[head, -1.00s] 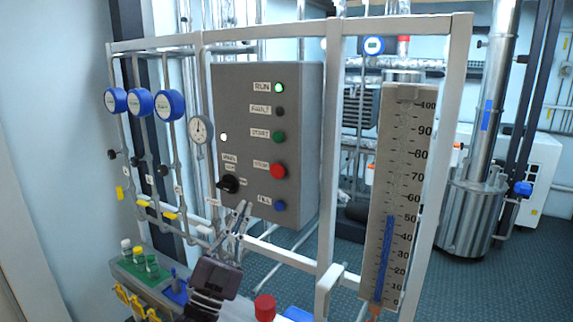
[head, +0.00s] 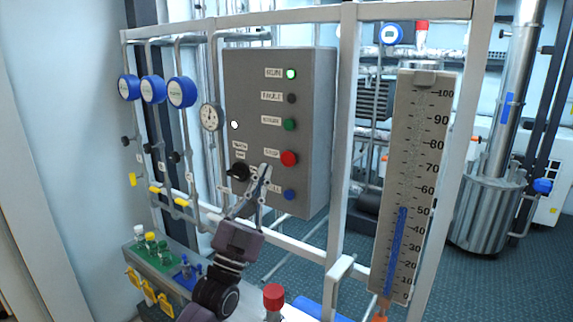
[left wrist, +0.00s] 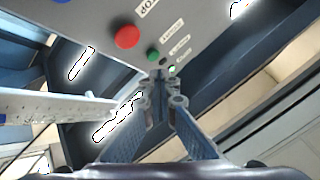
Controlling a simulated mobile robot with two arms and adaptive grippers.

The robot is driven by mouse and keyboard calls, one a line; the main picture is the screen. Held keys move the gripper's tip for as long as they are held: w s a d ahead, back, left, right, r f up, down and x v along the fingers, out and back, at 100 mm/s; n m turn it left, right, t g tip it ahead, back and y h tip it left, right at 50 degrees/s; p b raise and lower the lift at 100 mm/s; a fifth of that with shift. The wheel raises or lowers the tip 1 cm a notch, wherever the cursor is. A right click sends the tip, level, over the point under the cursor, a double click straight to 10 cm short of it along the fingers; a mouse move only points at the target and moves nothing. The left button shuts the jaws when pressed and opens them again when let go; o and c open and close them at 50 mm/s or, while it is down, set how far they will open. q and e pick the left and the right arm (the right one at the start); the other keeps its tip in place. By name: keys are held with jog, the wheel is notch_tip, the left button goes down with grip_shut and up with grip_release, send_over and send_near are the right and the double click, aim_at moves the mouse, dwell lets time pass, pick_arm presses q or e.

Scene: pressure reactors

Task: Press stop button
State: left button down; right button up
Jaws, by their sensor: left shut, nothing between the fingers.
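The red stop button (head: 289,158) sits on the right part of the grey control box (head: 320,130), below the green start button (head: 290,125) and above a blue button (head: 290,195). My left gripper (head: 264,172) is shut and empty. Its tips are in front of the box, left of and slightly below the stop button in the head view, and appear apart from it. In the left wrist view the red button (left wrist: 127,37) shows left of and above the closed tips (left wrist: 160,82), beside the STOP label. My right gripper is not in view.
A black selector knob (head: 238,172) is just left of my left fingertips. The green RUN lamp (head: 291,74) is lit. A white frame post (head: 341,150) and a scale with a blue column (head: 402,250) stand to the right. A red-capped item (head: 273,297) is below.

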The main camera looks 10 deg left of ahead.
aim_at(286, 153)
pick_arm(q)
jog(key=w, duration=0.1)
jog(key=w+d+b, duration=0.1)
jog(key=w, duration=0.1)
jog(key=w+d+b, duration=0.1)
jog(key=w, duration=0.1)
jog(key=shift+w, duration=0.15)
dwell(1.0)
jog(key=shift+w+b, duration=0.15)
jog(key=shift+b, duration=0.2)
jog(key=shift+w+d, duration=0.1)
jog(key=shift+w, duration=0.15)
jog(key=shift+w+d+b, duration=0.15)
jog(key=shift+w+b, duration=0.3)
dwell(0.8)
jog(key=shift+s, duration=0.1)
dwell(0.3)
jog(key=shift+s+a+p, duration=0.35)
jog(key=shift+s+p, duration=0.15)
jog(key=shift+s, duration=0.3)
